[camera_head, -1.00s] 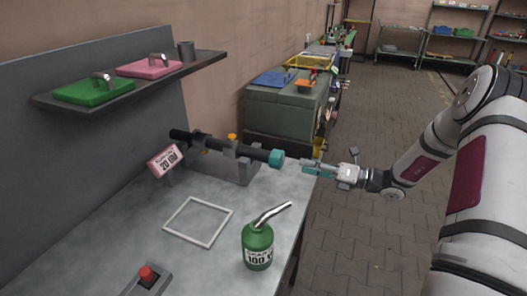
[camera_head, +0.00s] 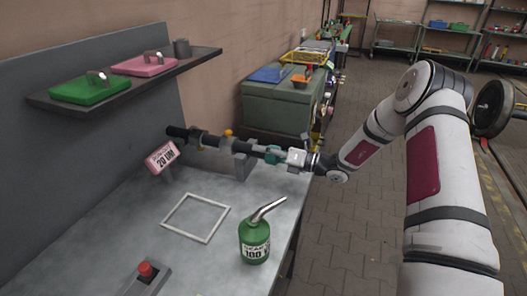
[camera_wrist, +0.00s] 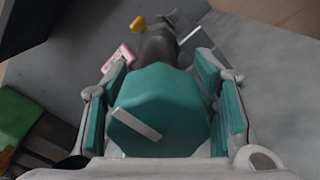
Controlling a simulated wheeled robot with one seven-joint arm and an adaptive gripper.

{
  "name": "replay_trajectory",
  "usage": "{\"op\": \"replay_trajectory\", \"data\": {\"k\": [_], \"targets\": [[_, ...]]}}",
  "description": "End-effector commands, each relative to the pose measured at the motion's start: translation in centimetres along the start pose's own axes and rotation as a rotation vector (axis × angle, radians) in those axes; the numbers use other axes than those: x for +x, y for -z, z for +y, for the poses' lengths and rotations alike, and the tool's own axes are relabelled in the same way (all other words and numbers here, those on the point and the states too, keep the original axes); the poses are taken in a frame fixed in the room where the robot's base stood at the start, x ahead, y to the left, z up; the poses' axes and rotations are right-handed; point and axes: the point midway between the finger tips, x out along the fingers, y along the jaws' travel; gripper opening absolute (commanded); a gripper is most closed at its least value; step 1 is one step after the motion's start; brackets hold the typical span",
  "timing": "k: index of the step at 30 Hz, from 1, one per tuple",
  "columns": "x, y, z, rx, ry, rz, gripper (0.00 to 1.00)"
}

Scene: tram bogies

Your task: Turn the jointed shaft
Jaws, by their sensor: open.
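The jointed shaft (camera_head: 244,147) is a dark rod held level above the workbench on a grey stand (camera_head: 241,168). Its near end carries a teal faceted knob, which fills the middle of the wrist view (camera_wrist: 160,110) and bears a pale bar mark slanting down to the right. My gripper (camera_head: 277,155) is at this end of the shaft. In the wrist view its teal-padded fingers stand on both sides of the knob, open, with the knob between them. A narrow gap seems to show at each side; I cannot tell whether either pad touches.
A green oil can (camera_head: 254,240) with a bent spout, a pale square frame (camera_head: 196,218) and a red button box (camera_head: 146,275) are on the bench. A pink sign (camera_head: 162,157) stands behind. A shelf (camera_head: 130,85) holds green and pink boxes. A green cabinet (camera_head: 285,105) stands beyond.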

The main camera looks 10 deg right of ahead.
Motion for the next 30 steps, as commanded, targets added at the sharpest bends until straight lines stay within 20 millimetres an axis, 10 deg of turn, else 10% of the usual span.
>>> {"op": "replay_trajectory", "data": {"k": [8, 14, 30], "targets": [[0.18, 0.01, 0.02, 0.0, 0.0, 0.0, 0.53], [0.16, 0.01, 0.02, 0.0, -0.001, 0.0, 0.18], [-0.02, 0.01, -0.02, -0.05, 0.001, 0.0, 0.17]]}}
